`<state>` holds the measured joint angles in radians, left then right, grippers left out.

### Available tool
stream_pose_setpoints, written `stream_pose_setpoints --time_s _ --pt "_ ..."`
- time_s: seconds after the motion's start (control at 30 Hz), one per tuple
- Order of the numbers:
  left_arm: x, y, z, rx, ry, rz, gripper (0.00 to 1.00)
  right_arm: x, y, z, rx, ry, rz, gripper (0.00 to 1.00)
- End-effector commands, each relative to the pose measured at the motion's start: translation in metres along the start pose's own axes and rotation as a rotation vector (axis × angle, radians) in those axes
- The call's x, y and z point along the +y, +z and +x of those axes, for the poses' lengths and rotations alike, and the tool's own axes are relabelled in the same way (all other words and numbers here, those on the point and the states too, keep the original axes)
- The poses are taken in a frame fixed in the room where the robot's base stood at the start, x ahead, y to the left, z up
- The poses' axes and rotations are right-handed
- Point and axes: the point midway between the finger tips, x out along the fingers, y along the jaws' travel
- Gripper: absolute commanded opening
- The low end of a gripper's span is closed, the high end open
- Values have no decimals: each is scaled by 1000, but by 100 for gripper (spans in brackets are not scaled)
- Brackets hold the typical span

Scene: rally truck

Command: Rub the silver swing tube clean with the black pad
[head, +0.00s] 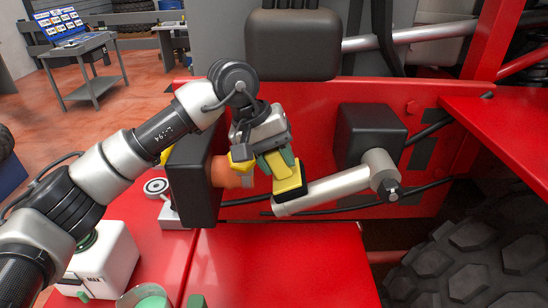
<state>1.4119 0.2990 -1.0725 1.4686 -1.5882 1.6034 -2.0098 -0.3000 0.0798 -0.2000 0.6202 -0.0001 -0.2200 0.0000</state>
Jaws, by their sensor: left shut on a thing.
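The silver swing tube (335,189) runs from its pivot at the right down to a free end at the lower left, in front of the red truck panel. My left gripper (268,162) is shut on the black pad (291,188), which has a yellow body above its dark face. The pad is at the upper side of the tube's left end and overlaps it in the picture. I cannot tell whether it presses on the tube. My right gripper is out of view.
A black box (370,133) sits above the tube's pivot, and a dark block (192,180) with an orange cylinder (226,173) stands left of the pad. A large tyre (480,255) is at lower right. A white box (103,262) and a bowl (146,298) stand at lower left.

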Motion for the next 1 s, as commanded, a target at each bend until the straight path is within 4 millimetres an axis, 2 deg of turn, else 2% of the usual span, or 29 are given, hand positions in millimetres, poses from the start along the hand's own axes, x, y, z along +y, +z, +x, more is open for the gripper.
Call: stream_pose_setpoints --time_s 0.07,0.57,1.0 --pt "0 0 5 1 1 0 17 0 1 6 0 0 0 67" --pt "0 0 5 1 1 0 17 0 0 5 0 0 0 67" --pt "0 0 13 1 0 0 17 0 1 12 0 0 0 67"
